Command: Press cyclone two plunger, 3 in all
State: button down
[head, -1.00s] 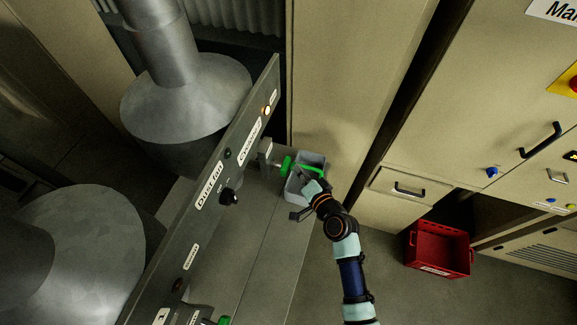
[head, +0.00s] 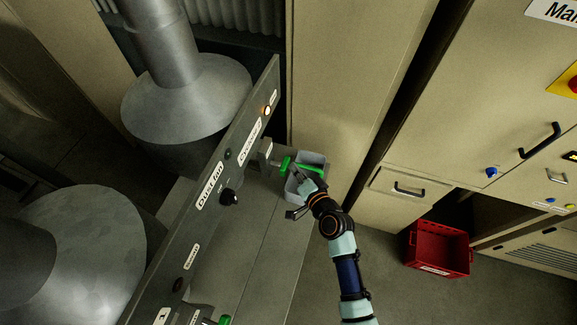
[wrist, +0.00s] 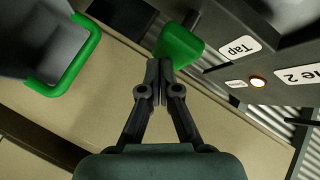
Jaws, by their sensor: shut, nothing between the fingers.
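The green plunger (head: 285,163) sticks out from the far end of the grey panel, by the cyclone label (head: 250,140). In the wrist view the green plunger head (wrist: 181,44) is just beyond my fingertips. My gripper (head: 294,172) is shut and empty, with its tips close to the plunger. In the wrist view my shut fingers (wrist: 160,68) point at the lower left of the green head. I cannot tell whether they touch it. The plunger's shaft is mostly hidden behind its head in the wrist view.
The panel has a lit lamp (wrist: 258,82) and a black knob (head: 229,197). Another green plunger (head: 224,320) is at the bottom edge. A red crate (head: 437,247) stands on the floor.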

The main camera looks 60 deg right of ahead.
jog(key=shift+w+a+p, duration=0.15)
jog(key=shift+w+p, duration=0.15)
jog(key=shift+w, duration=0.6)
dwell(0.6)
jog(key=shift+s, duration=0.1)
jog(key=shift+s+d+b, duration=0.15)
jog(key=shift+s+b, duration=0.25)
jog(key=shift+s, duration=0.35)
jog(key=shift+s+d+b, duration=0.1)
jog(key=shift+s+b, duration=0.25)
jog(key=shift+s, duration=0.35)
jog(key=s+b, duration=0.1)
jog(key=s, duration=0.1)
jog(key=s+d+b, duration=0.1)
jog(key=s, duration=0.2)
dwell(0.7)
